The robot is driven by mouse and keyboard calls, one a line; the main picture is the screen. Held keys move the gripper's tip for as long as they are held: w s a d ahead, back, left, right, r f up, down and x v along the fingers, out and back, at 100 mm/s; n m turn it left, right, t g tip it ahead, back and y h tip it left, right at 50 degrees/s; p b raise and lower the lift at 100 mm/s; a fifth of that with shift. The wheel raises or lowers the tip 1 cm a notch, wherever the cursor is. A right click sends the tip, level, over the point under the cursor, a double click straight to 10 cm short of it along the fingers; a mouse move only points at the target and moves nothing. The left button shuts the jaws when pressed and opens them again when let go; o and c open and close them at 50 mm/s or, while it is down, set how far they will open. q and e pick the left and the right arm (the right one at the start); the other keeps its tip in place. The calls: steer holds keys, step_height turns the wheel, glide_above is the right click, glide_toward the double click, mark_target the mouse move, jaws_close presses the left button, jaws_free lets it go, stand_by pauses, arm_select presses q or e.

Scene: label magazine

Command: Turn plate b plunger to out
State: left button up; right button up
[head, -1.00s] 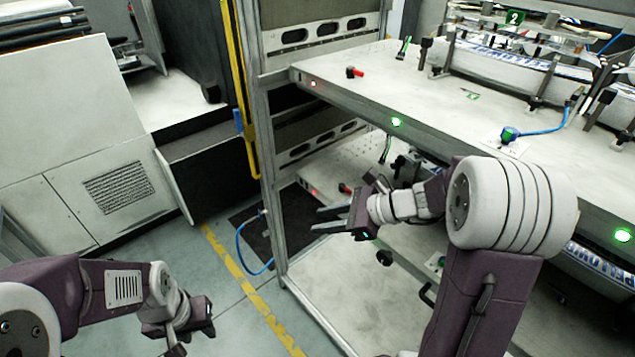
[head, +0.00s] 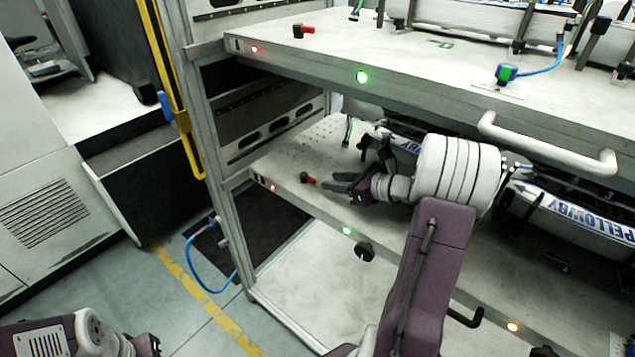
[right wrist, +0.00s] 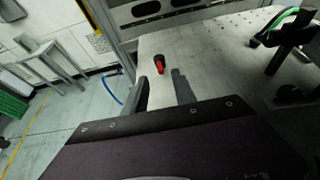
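A small red plunger with a dark end (head: 309,180) sits on the lower plate (head: 290,195) near its front left corner. A similar red plunger (head: 302,30) sits on the upper plate (head: 420,70). No letter shows which plate is b. My right gripper (head: 338,182) is just right of the lower plunger, pointing left. In the right wrist view its fingers (right wrist: 163,92) are apart and empty, with the red plunger (right wrist: 159,66) ahead between their lines, not touched. My left gripper (head: 148,345) is partly cut off at the bottom left; its fingers are unclear.
A frame post (head: 215,150) stands left of the plates. A white handle (head: 545,145) sticks out from the upper plate. Green lamps (head: 362,77) and red lamps sit on the front edges. A blue hose (head: 200,285) hangs at the floor.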

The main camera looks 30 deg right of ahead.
mark_target(311, 178)
steer(key=b+x, duration=0.1)
steer(key=x, duration=0.5)
steer(key=shift+w+a+f, duration=0.2)
steer(key=shift+w, duration=0.1)
steer(key=shift+c, duration=0.3)
jaws_close()
